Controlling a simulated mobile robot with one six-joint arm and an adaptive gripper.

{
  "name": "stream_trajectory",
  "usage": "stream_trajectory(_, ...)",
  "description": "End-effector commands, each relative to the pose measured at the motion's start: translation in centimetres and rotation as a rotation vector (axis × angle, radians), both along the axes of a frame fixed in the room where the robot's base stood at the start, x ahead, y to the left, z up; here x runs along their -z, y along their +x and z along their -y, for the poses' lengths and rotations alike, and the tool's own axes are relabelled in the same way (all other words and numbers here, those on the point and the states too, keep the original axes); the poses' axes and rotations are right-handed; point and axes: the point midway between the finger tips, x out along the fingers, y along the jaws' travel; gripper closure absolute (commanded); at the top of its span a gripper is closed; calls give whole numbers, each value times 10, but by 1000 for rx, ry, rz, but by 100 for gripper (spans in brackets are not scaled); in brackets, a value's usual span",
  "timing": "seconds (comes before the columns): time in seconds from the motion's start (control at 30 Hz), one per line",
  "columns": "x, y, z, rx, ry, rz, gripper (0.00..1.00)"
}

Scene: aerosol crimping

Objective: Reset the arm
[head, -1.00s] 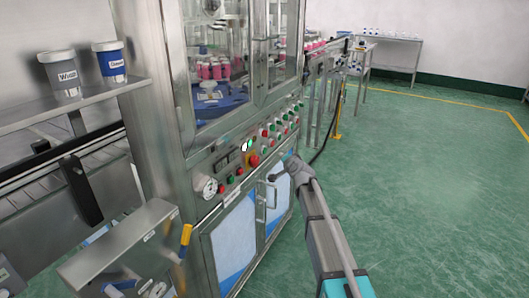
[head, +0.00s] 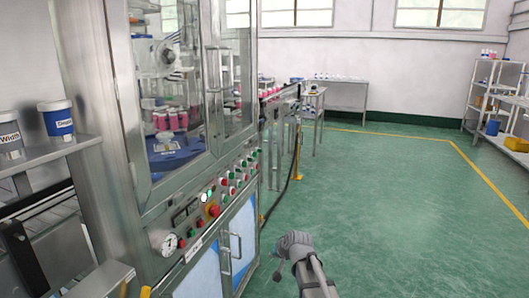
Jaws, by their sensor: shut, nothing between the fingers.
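My arm (head: 314,275) reaches up from the bottom of the head view. My gripper (head: 277,252) is at its far end, small and partly hidden by the wrist. It is shut and holds nothing. It is over the green floor, to the right of the crimping machine (head: 140,120) and apart from its front. The control panel (head: 215,197) on the machine's front carries several red and green buttons and a gauge.
Pink cans (head: 172,121) show behind the machine's glass. A table (head: 345,90) and a shelf rack (head: 490,98) stand at the back. The floor (head: 400,190) is clear.

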Motion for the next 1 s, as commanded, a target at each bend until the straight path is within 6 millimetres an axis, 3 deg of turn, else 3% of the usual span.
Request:
stream_trajectory(0.03, 8, -28, 16, -17, -47, -47, 100)
stream_trajectory(0.2, 30, -99, 62, -71, -204, -225, 100)
stream_trajectory(0.4, 42, -159, 99, -103, -319, -384, 100)
stream_trajectory(0.77, 46, -234, 141, -125, -435, -584, 100)
stream_trajectory(1.0, 21, -230, 140, -126, -434, -581, 100)
